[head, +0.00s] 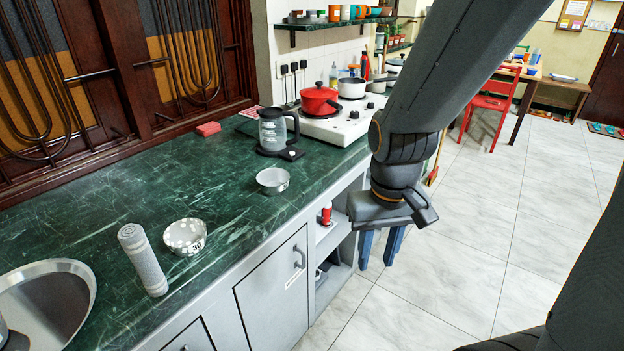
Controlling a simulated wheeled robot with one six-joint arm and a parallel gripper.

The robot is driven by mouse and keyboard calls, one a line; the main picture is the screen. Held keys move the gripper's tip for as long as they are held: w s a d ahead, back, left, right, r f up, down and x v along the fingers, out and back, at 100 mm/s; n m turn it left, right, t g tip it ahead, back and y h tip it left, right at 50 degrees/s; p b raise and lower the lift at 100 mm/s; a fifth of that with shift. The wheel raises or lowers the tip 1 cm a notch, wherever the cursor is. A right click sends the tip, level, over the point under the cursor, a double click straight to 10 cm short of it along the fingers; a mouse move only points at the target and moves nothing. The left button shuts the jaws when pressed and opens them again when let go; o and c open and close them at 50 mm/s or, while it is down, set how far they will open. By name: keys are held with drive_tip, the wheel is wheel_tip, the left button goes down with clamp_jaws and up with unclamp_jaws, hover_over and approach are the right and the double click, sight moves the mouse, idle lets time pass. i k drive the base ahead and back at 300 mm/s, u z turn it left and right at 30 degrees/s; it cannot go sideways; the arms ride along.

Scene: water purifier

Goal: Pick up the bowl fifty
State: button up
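A white patterned bowl (185,237) with dark figures on its side stands on the green counter near the sink; the figures are not clear enough to read surely. A second, plainer grey bowl (272,181) stands farther back by the counter's front edge. I cannot read any number on it. My gripper (379,265) hangs over the floor in front of the counter, right of both bowls and apart from them. Its two blue fingers point down with a gap between them, and nothing shows between them.
On the green marble counter (130,195) are a grey cylinder (142,258) beside the patterned bowl, a sink (45,300), and a kettle (272,130) behind the plain bowl. A stove (335,125) with a red pot (319,99) lies beyond.

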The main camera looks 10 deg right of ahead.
sight(272, 181)
drive_tip(key=z, duration=0.4)
drive_tip(key=i, duration=0.9)
drive_tip(key=u, duration=1.25)
